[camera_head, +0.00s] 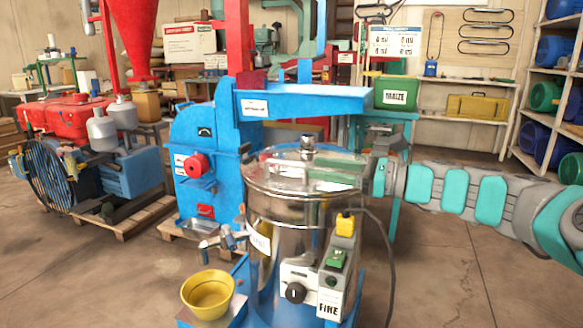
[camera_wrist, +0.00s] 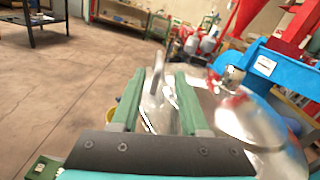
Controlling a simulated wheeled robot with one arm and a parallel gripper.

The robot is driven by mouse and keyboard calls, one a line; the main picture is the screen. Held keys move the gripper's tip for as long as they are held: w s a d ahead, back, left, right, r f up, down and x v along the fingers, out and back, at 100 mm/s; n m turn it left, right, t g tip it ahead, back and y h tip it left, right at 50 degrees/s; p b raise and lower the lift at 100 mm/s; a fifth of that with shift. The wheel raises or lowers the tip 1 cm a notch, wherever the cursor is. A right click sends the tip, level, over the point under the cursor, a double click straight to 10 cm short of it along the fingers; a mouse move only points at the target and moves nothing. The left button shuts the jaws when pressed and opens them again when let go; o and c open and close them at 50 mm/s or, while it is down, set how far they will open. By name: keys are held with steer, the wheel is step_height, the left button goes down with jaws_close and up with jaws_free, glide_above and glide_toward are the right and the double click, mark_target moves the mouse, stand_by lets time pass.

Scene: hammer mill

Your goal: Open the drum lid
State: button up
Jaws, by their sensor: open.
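The shiny metal drum (camera_head: 262,225) stands in the middle of the head view, with its round lid (camera_head: 270,178) lying on top, seemingly shut. A small metal knob (camera_head: 307,143) rises at the lid's top. My gripper (camera_wrist: 159,74) is open, with two green fingers in the wrist view. A blurred shiny metal part (camera_wrist: 157,85) shows between and beyond the fingers; I cannot tell whether they touch it. The shiny lid area (camera_wrist: 215,105) lies right of the fingers.
A blue mill frame (camera_head: 300,101) overhangs behind the drum. A control box marked FINE (camera_head: 329,285) is on the drum's front. A yellow bowl (camera_head: 208,292) stands below the spout at left. A green MAIZE bin (camera_head: 396,93) is behind. Floor at right is clear.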

mark_target(301, 165)
steer(key=x, duration=0.7)
steer(key=shift+a+b, duration=0.25)
steer(key=shift+b, duration=0.15)
jaws_close()
stand_by(1.1)
